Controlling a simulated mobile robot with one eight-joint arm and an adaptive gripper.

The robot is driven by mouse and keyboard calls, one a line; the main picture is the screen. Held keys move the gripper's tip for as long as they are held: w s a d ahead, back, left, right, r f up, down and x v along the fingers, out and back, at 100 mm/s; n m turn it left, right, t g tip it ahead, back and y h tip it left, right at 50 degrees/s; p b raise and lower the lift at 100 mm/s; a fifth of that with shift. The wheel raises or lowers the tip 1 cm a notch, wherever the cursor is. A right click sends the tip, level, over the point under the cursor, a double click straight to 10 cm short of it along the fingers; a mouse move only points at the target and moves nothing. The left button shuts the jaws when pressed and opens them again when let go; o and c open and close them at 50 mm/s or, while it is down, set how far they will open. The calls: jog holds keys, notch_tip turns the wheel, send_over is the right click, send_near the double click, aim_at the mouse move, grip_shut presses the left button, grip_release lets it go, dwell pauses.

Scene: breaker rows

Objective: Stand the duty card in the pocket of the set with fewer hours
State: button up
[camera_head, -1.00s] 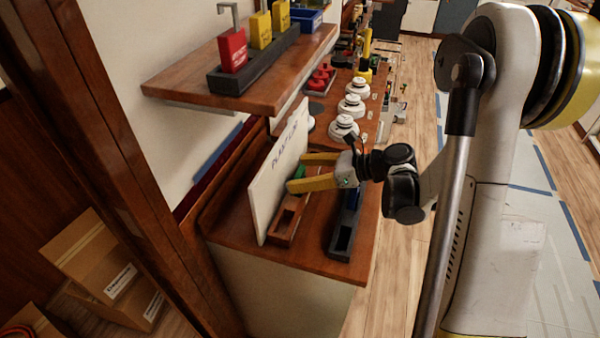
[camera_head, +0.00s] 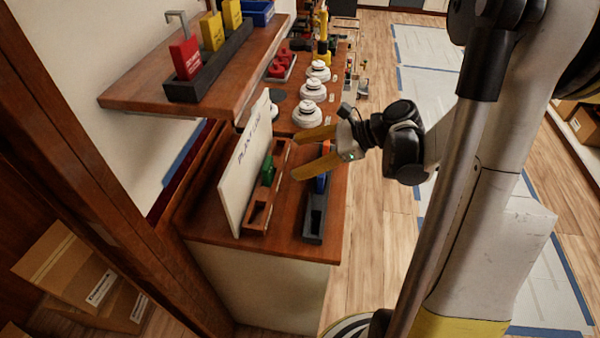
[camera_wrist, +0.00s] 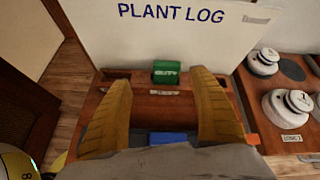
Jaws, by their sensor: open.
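The green duty card (camera_head: 267,168) stands in the reddish wooden holder (camera_head: 254,218) at the foot of the white PLANT LOG board (camera_head: 240,180). In the wrist view the card (camera_wrist: 166,72) reads DUTY and stands upright against the board, near the middle. The holder's near opening looks empty. My gripper (camera_head: 297,156) is open and empty, to the right of the card and apart from it. In the wrist view its yellow fingers (camera_wrist: 160,82) point toward the card with a gap before it. I cannot read any hours.
A dark holder (camera_head: 315,222) with a blue piece (camera_head: 321,182) lies right of the wooden one, below my fingers. White round devices (camera_head: 306,114) stand behind. A shelf (camera_head: 140,92) with red and yellow tags overhangs at left. The bench's front edge is clear.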

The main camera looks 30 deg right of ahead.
jog(key=s+a+r+n+h, duration=0.3)
jog(key=s+n, duration=0.3)
jog(key=n, duration=0.5)
jog(key=s+a+r+n+h, duration=0.3)
jog(key=s+n+h, duration=0.3)
jog(key=n, duration=0.5)
jog(key=shift+s+a+r, duration=0.15)
jog(key=shift+s+r, duration=0.05)
jog(key=shift+s, duration=0.5)
